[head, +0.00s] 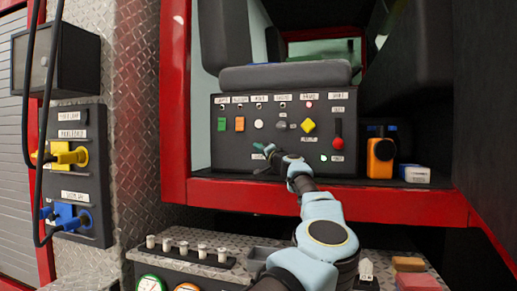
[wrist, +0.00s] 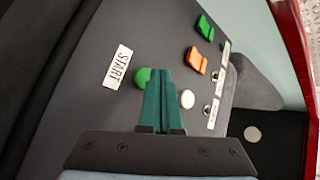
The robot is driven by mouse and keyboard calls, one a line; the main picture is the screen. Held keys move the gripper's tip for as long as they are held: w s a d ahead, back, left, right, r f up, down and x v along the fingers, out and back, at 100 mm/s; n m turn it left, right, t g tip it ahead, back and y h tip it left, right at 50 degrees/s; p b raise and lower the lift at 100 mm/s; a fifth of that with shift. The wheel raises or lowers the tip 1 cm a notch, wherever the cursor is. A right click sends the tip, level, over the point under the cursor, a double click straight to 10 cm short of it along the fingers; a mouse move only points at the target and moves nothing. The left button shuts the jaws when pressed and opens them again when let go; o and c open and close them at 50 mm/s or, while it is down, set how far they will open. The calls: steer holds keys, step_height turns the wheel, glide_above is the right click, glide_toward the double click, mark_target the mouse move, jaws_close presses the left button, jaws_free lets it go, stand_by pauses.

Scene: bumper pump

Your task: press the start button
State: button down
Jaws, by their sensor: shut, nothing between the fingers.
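The start button is a round green button (wrist: 142,76) on the dark control panel (head: 230,150), beside a white START label (wrist: 118,67) in the wrist view. My gripper (wrist: 160,70) has its teal fingers shut together and empty. Its tips overlap the right edge of the button in the wrist view, and I cannot tell whether they touch it. In the head view my gripper (head: 260,149) is in front of the lower middle of the panel and hides the button there.
A green switch (head: 221,124), an orange switch (head: 239,124) and a white button (head: 258,124) sit above my gripper. To the right are a yellow diamond knob (head: 309,125) and a red-handled lever (head: 338,143). A red ledge (head: 400,200) runs below the panel.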

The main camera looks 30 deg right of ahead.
stand_by(0.8)
steer(key=shift+w+d, duration=0.3)
steer(key=shift+w+d, duration=0.25)
steer(key=shift+w, duration=0.05)
stand_by(0.8)
steer(key=shift+s+a+f+b, duration=0.1)
steer(key=shift+s+b, duration=0.1)
steer(key=shift+b, duration=0.2)
steer(key=shift+s+a+b, duration=0.45)
steer(key=shift+b, duration=0.45)
